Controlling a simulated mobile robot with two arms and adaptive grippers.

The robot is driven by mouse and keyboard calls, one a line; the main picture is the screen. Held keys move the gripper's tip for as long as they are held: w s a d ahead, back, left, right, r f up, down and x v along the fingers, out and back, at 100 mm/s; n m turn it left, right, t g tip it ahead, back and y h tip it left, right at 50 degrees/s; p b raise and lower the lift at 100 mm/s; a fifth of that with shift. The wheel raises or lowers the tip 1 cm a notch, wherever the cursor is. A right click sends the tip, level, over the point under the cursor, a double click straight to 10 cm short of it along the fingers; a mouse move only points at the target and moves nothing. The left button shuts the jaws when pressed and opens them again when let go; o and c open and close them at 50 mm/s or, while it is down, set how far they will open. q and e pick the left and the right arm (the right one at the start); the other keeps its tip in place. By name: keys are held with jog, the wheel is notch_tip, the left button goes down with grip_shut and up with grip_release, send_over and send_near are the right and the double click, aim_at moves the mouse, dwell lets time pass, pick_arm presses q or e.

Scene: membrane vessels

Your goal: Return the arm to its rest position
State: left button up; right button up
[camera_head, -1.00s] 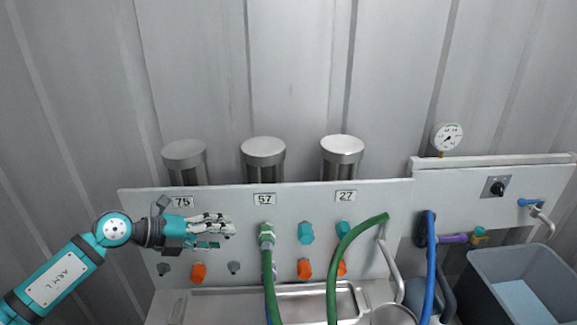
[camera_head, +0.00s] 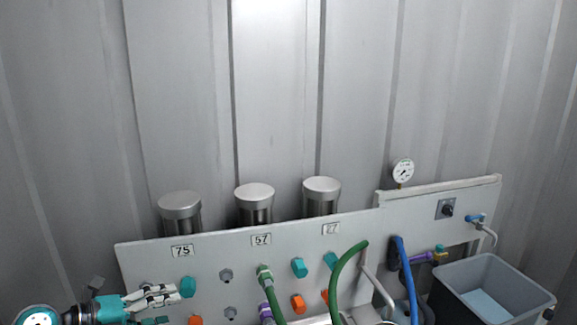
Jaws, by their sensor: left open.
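My left arm comes in at the lower left corner, and its gripper (camera_head: 168,297) is open with nothing seen between its fingers. It is in front of the lower left of the grey panel (camera_head: 205,258), below the label 75 (camera_head: 182,251) and just left of a teal cap (camera_head: 188,286). Whether it touches the panel I cannot tell. The lower part of the gripper is close to the bottom edge of the view. My right gripper is not in view.
Three metal vessels (camera_head: 254,200) stand behind the panel. A green hose (camera_head: 345,275) and a blue hose (camera_head: 406,275) hang in front of it. A pressure gauge (camera_head: 403,171) sits above, and a grey bin (camera_head: 470,290) stands at the right.

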pick_arm(q)
jog(key=d+r+n+t+h, duration=0.1)
jog(key=d+r+n+t, duration=0.4)
jog(key=n+t, duration=0.25)
jog(key=s+a+f+n+g+y, duration=0.25)
jog(key=s+f+n+y, duration=0.25)
jog(key=f+n+y, duration=0.3)
jog(key=s+a+f+n+g+y, duration=0.1)
jog(key=s+a+f+n+y, duration=0.45)
jog(key=n, duration=0.55)
jog(key=s+d+f+n+g+h, duration=0.1)
jog(key=s+d+f+g, duration=0.45)
jog(key=s, duration=0.35)
jog(key=s+d+f+n+g+h, duration=0.1)
jog(key=s+d+f+g+h, duration=0.1)
jog(key=s+d+f+g, duration=0.5)
jog(key=s+a+f+t, duration=0.1)
jog(key=s+a+f, duration=0.1)
jog(key=f, duration=1.2)
jog(key=s+a+f+t, duration=0.1)
jog(key=s+a+f, duration=0.1)
jog(key=f, duration=1.1)
jog(key=s+a+f+g, duration=0.1)
jog(key=s+a+f, duration=0.1)
jog(key=s+f, duration=1.2)
jog(key=shift+s+a+m+y, duration=0.15)
jog(key=shift+s+m+y, duration=0.25)
jog(key=shift+s, duration=0.45)
